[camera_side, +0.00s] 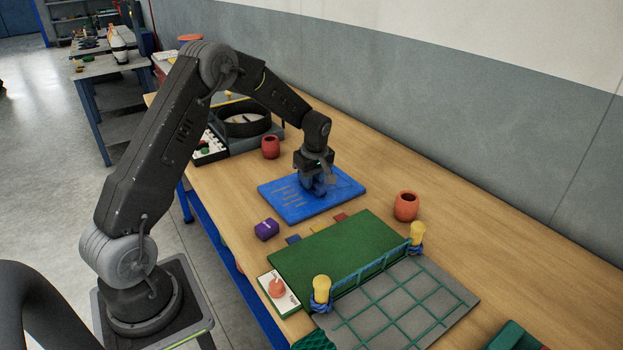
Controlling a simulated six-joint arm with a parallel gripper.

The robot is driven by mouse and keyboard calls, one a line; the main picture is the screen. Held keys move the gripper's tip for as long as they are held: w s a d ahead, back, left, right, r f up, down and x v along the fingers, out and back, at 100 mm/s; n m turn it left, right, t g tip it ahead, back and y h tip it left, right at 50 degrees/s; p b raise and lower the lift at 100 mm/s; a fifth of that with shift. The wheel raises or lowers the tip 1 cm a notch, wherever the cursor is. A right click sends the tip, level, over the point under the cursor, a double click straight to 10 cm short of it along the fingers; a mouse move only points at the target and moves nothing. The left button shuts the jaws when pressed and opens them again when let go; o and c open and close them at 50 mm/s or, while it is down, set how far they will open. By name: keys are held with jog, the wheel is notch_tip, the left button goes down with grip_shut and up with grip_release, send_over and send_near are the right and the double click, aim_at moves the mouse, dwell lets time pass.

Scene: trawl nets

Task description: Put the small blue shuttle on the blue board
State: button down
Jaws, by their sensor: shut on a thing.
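The blue board (285,205) lies flat on the wooden table, with pale markings on its left part. My gripper (315,186) points down over the middle of the board, very low. It is shut on the small blue shuttle (319,188), which shows only as a dark blue shape at the fingertips. The fingers hide most of it, and its blue blends with the board. I cannot tell whether the shuttle touches the board.
A purple block (266,229) sits near the table's front edge. Red pots stand behind (270,147) and to the right (406,206). A green mat (335,250) lies nearer, beside a netted grey panel (400,305) with yellow-topped posts (321,288). Bare table lies along the wall.

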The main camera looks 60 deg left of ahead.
aim_at(315, 181)
jog(key=c, duration=1)
grip_release()
jog(key=s+d+r+m+t, duration=0.15)
jog(key=d+r, duration=0.25)
jog(key=r, duration=0.5)
jog(key=s+d+r+m, duration=0.2)
jog(key=d+r, duration=0.1)
jog(key=r, duration=0.6)
jog(key=s+d+r+m+t, duration=0.1)
jog(key=s+d+m, duration=0.3)
jog(key=s, duration=0.3)
jog(key=s+d+r+m+t+h, duration=0.1)
jog(key=s+d+m, duration=0.4)
jog(key=s, duration=0.3)
jog(key=s+d+r+m+t, duration=0.1)
jog(key=s+d+m+t, duration=0.1)
jog(key=s+d+m, duration=0.3)
jog(key=shift+s+d+r+m+h, duration=0.15)
jog(key=shift+s+d+h, duration=0.1)
jog(key=shift+s, duration=0.5)
jog(key=shift+s+d+r+m+h, duration=0.1)
jog(key=shift+s+d+r+h, duration=0.1)
jog(key=shift+s, duration=0.55)
